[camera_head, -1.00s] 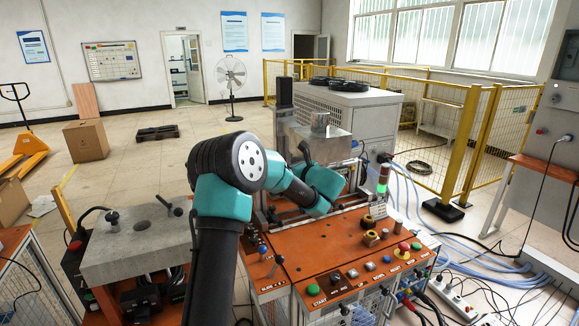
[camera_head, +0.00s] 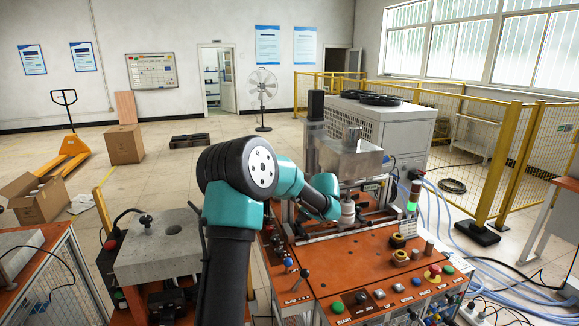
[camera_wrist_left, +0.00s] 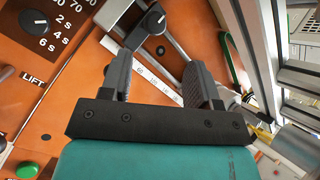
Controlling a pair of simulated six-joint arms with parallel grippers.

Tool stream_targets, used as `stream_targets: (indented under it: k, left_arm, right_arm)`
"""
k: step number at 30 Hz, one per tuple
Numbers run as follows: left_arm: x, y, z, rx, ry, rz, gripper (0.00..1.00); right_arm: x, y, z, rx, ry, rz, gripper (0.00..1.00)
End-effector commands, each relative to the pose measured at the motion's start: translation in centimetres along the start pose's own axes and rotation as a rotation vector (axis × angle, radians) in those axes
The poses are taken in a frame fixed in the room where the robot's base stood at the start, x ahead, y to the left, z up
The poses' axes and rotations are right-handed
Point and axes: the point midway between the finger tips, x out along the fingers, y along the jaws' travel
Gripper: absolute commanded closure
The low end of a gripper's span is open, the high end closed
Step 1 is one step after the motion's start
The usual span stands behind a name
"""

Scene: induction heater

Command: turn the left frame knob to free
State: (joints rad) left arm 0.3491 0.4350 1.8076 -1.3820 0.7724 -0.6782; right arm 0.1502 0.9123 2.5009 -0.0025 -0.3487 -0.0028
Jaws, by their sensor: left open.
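In the left wrist view a black round knob (camera_wrist_left: 155,18) with a white pointer mark sits on a metal block at the top; I cannot tell for certain that it is the left frame knob. My left gripper (camera_wrist_left: 158,68) is open, with its two dark fingers apart and nothing visibly held. The knob lies beyond the fingertips, apart from them in the picture. My right gripper is not in view.
A second black knob (camera_wrist_left: 33,22) with seconds marks sits on the orange panel near the LIFT label. A metal upright (camera_wrist_left: 258,50) stands close right of the fingers. In the head view a lit signal tower (camera_head: 413,196) and several panel buttons (camera_head: 402,287) stand right of the arm.

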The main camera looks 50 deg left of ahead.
Motion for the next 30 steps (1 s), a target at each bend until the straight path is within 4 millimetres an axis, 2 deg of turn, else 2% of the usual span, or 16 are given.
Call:
stream_targets:
  k: [3,8,14,17,22,27,30]
  left_arm:
    - [0.3,0.6,-1.2,-0.182,0.194,-0.020,0.44]
    - [-0.3,0.2,-2.3,-0.460,0.433,-0.075,0.44]
    - [-1.9,-1.3,-1.5,-0.844,0.683,-0.189,0.44]
    - [-3.0,-2.2,0.0,-1.046,0.782,-0.268,0.44]
    - [-4.5,-3.1,4.3,-1.400,0.906,-0.436,0.44]
    - [-5.8,-2.4,9.6,-1.734,0.962,-0.639,0.44]
    - [-6.2,-1.6,12.0,-1.876,0.965,-0.737,0.44]
  right_arm:
    - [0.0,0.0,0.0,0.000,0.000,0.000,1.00]
    - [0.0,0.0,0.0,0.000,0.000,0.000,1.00]
    - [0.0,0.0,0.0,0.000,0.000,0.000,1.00]
    - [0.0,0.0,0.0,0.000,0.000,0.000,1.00]
    - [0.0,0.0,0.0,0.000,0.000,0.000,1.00]
    - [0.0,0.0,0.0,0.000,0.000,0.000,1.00]
    - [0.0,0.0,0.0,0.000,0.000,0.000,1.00]
